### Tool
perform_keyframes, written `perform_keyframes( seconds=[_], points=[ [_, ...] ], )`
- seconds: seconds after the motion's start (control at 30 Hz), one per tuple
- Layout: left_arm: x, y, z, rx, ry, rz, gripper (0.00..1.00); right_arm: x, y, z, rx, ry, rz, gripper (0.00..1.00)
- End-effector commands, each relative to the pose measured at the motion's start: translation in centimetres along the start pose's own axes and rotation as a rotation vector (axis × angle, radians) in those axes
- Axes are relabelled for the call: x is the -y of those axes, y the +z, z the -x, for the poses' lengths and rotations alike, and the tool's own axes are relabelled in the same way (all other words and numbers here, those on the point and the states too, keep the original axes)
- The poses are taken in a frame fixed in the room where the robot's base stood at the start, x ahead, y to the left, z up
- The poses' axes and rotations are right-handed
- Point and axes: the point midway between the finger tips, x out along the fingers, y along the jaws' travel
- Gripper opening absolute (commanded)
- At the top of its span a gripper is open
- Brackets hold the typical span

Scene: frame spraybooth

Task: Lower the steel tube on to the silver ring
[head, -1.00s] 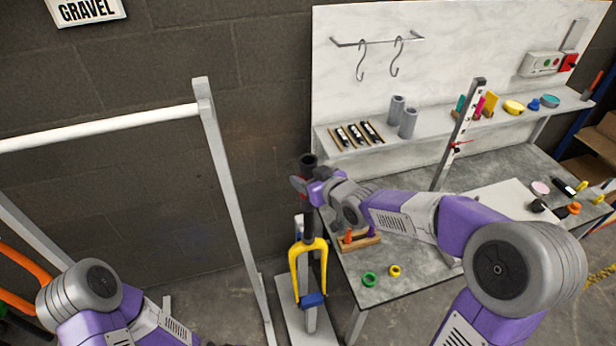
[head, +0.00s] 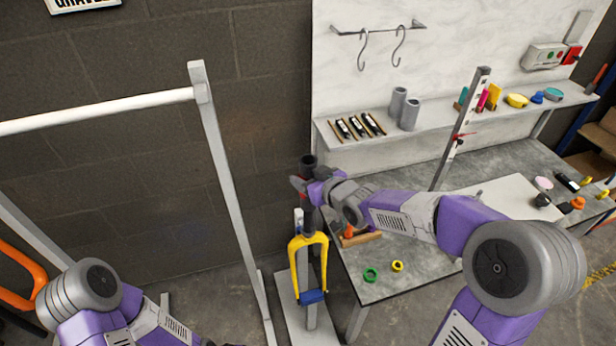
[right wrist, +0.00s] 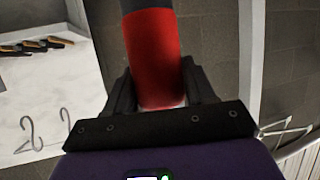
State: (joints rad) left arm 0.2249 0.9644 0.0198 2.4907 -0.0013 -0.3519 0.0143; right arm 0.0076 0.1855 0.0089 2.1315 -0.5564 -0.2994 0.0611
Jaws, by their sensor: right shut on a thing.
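The steel tube (head: 308,164) is dark, upright and open at the top. My right gripper (head: 312,186) is shut around its upper part. In the right wrist view a red band of the tube (right wrist: 153,55) lies between the two fingers. The tube stands in line above the yellow fork (head: 309,243), whose crown is just under the dark shaft. The gripper and wrist cover part of the tube, and I cannot tell where its lower end is. I cannot make out the silver ring. Only the left arm shows, without its gripper.
The fork is held on a grey stand (head: 285,290) beside the workbench (head: 385,292). A green ring (head: 370,275) and a yellow ring (head: 397,266) lie near the bench edge. Two grey cylinders (head: 409,114) stand on the shelf. A grey frame (head: 222,160) rises at left.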

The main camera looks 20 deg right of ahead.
Motion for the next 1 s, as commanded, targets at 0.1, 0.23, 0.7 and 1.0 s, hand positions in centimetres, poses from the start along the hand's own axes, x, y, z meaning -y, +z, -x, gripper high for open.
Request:
perform_keyframes(
  seconds=[0.1,0.23,0.7,1.0],
  points=[
    [0.0,0.0,0.1,0.000,0.000,0.000,0.43,0.0,-0.3,0.0,-0.006,0.000,0.001,0.00],
    [0.0,0.0,0.1,0.000,0.000,0.000,0.43,0.0,-0.3,0.1,-0.006,0.000,0.001,0.00],
    [0.5,-0.1,-1.3,0.000,0.000,0.000,0.43,0.0,1.1,-0.5,-0.006,0.000,0.001,0.00],
    [0.9,-0.1,-2.4,0.000,0.000,0.000,0.43,0.1,2.2,-1.0,-0.006,0.000,0.001,0.00]
  ],
)
